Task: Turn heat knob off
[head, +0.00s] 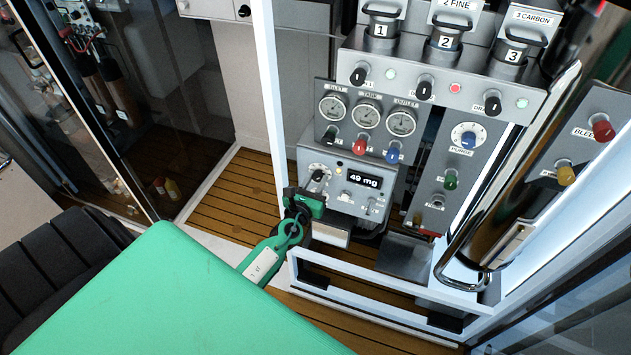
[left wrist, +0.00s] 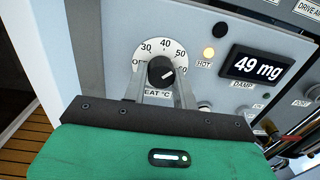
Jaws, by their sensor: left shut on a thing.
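The heat knob (left wrist: 161,71) is a round black knob on a white dial marked OFF at left, then 30, 40, 50 and 60, with "HEAT °C" below it. Its white mark points up and right, toward the 50 to 60 side. It also shows in the head view (head: 318,175), on the grey panel left of the display. My left gripper (left wrist: 161,88) has its two grey fingers on either side of the knob and is shut on it. In the head view the same green gripper (head: 311,188) reaches up to the panel from below. My right gripper is not in view.
The display (head: 364,180) reads 49 mg. The amber HOT lamp (left wrist: 209,52) is lit beside the dial. Gauges (head: 368,114) and coloured knobs sit above. A white frame rail (head: 390,280) runs below the panel, and a white post (head: 268,90) stands to the left.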

